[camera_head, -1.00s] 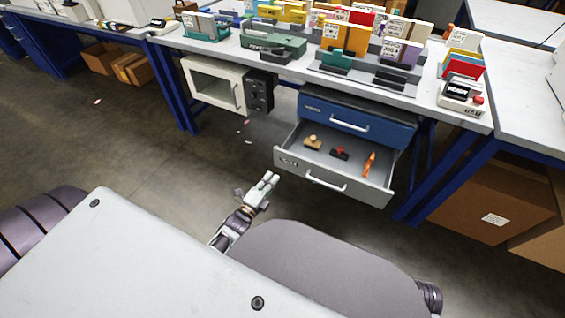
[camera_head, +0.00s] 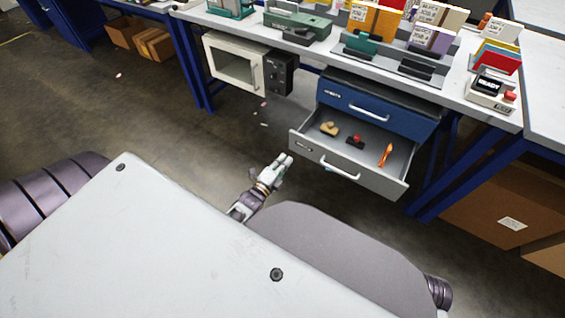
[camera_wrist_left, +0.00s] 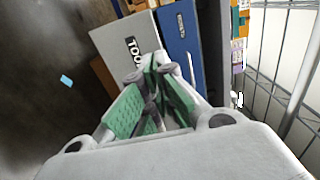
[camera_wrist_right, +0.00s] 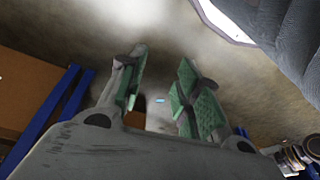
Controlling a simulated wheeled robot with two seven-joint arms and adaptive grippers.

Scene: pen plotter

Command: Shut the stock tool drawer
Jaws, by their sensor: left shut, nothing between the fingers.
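The stock tool drawer (camera_head: 375,182) is the lower, grey drawer under the bench. It is pulled out, with a tan item, a black item with a red top, and an orange tool inside. Its front has a pale bar handle (camera_head: 340,168). My left gripper (camera_head: 287,158) is shut and empty, just in front of the drawer front's left end; I cannot tell whether it touches. In the left wrist view its fingertips (camera_wrist_left: 152,62) overlap the grey drawer front (camera_wrist_left: 115,42) with its "TOO…" lettering. My right gripper (camera_wrist_right: 160,85) is open and empty, pointing at the floor.
A blue drawer (camera_head: 375,108) above is shut. A white cabinet (camera_head: 232,65) with a dark control box hangs to the left. Blue bench legs (camera_head: 440,190) and a cardboard box (camera_head: 500,205) stand at the right. The floor left of the drawer is mostly clear.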

